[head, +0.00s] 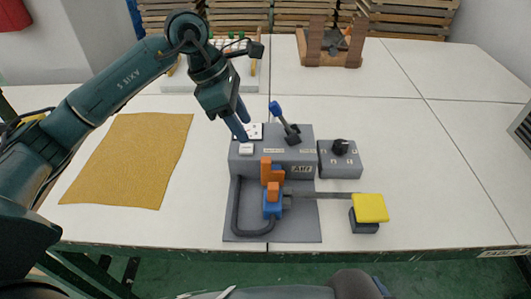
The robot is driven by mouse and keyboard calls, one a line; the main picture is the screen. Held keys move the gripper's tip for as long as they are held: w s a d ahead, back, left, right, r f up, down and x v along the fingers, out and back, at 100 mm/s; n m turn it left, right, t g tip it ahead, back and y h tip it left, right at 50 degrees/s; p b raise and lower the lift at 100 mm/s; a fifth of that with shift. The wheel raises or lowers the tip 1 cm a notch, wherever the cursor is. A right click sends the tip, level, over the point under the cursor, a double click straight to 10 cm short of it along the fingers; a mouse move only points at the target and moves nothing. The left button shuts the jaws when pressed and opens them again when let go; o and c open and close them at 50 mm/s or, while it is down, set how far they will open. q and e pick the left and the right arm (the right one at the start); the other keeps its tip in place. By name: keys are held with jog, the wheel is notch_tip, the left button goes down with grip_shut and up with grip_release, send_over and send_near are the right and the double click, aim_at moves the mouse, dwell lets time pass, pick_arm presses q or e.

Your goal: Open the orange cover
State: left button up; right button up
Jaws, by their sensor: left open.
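An orange part (266,169), which looks like the orange cover, stands upright above a blue block (272,209) at the front of the grey panel unit (301,155). Whether it is hinged cannot be seen. My left gripper (243,122) is open and empty. Its blue-grey fingers point down at the left rear of the panel unit, close to a white plate with a button. It is behind and to the left of the orange part and apart from it. My right gripper does not show.
A blue-tipped lever (277,109) rises from the panel's back, right of my gripper. A grey box with a black knob (340,147) and a yellow pad (370,207) lie to the right. A mustard cloth (130,160) lies left. The table's right side is clear.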

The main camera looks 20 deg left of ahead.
aim_at(264, 159)
pick_arm(q)
jog(key=x, duration=1.1)
jog(key=shift+d+f+p, duration=0.15)
jog(key=shift+d+p, duration=0.05)
jog(key=shift+p, duration=0.1)
jog(key=shift+c, duration=0.2)
grip_shut()
